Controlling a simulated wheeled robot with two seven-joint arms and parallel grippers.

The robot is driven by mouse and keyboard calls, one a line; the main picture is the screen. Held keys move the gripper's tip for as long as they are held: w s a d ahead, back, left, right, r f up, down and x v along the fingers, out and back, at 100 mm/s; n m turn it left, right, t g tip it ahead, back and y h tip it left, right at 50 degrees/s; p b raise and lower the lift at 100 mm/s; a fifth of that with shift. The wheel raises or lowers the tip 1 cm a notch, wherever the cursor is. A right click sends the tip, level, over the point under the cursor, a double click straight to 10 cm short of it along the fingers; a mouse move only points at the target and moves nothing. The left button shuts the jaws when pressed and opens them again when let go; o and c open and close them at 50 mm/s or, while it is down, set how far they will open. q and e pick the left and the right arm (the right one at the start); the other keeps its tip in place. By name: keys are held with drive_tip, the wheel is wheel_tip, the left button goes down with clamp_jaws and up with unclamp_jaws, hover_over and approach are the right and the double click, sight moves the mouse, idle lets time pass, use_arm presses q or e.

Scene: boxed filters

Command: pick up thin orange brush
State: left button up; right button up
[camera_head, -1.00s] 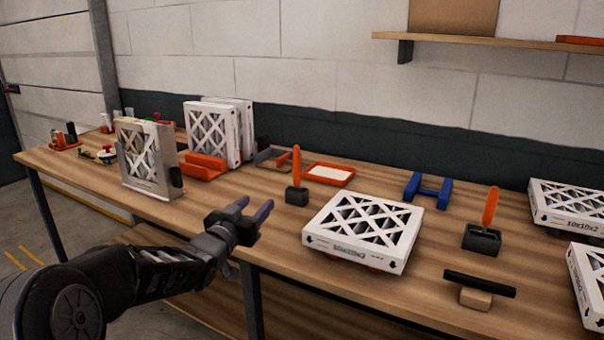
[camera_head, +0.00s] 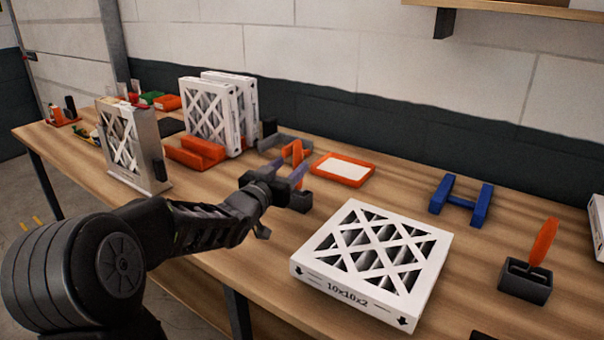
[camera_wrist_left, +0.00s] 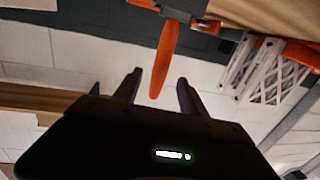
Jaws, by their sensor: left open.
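The thin orange brush (camera_head: 297,149) stands upright behind my left gripper in the head view, its lower part partly hidden by the fingers. A dark block (camera_head: 300,200) at its foot shows beside the gripper. My left gripper (camera_head: 289,172) is open at the brush. In the left wrist view, which is inverted, the orange handle (camera_wrist_left: 165,58) points between the two spread fingers (camera_wrist_left: 157,88), with its tip near their ends. I cannot tell whether a finger touches it. A second, wider orange brush (camera_head: 544,242) stands in a dark holder (camera_head: 524,281) at right. My right gripper is not in view.
A white 10x10x2 filter box (camera_head: 420,292) lies flat just right of the gripper. An orange tray (camera_head: 343,169) and a blue stand (camera_head: 460,200) are behind it. An orange rack (camera_head: 195,152) and upright filters (camera_head: 207,118) stand to the left.

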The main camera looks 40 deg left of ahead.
use_arm(q)
drive_tip(key=shift+w+a, duration=0.2)
drive_tip(key=shift+w, duration=1.1)
drive_tip(key=shift+w, duration=0.1)
drive_tip(key=w, duration=0.1)
drive_tip(key=w+p, duration=0.1)
drive_tip(key=w, duration=0.1)
drive_tip(key=w+a, duration=0.1)
drive_tip(key=w, duration=0.1)
drive_tip(key=shift+c, duration=0.3)
clamp_jaws()
